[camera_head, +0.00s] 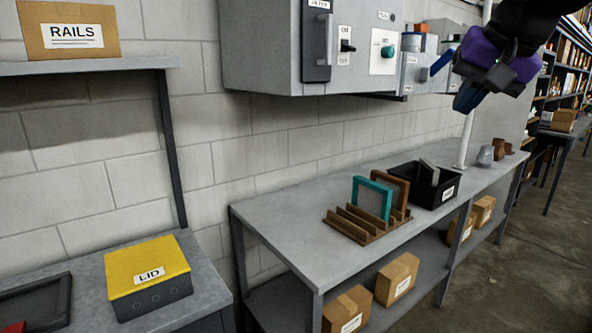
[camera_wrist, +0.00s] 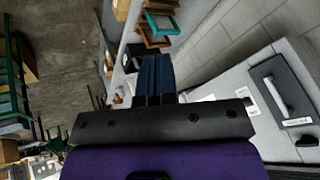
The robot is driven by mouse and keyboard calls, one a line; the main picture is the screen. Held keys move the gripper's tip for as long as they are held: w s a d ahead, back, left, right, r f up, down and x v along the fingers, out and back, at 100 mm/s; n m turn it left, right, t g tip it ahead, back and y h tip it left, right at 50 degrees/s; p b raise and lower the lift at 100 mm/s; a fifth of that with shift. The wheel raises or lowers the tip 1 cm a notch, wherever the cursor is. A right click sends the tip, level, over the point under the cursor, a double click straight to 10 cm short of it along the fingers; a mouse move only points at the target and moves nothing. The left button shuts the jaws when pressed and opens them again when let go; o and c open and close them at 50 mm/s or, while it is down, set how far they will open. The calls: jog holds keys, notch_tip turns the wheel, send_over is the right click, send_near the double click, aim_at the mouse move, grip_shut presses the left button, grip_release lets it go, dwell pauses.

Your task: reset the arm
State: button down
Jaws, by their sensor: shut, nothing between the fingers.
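My gripper (camera_head: 464,104) hangs from my purple wrist at the upper right of the head view, in the air above the bench and to the right of the wall boxes. In the wrist view its dark blue fingers (camera_wrist: 156,60) are together, with nothing between them. My gripper touches nothing that I can see. Most of my arm is outside the head view's top edge.
A grey bench (camera_head: 290,222) holds a brown rack (camera_head: 350,228) with teal and brown framed panels and a black bin (camera_head: 427,190). A grey wall cabinet (camera_head: 262,45) juts out left of my gripper. A yellow-lidded box (camera_head: 148,262) stands lower left.

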jog(key=s+d+f+n+g+h, duration=0.1)
jog(key=s+d+f+n, duration=0.3)
jog(key=s+f, duration=1)
jog(key=s, duration=0.3)
jog(key=shift+d+h, duration=0.15)
jog(key=shift+h, duration=0.25)
dwell(0.5)
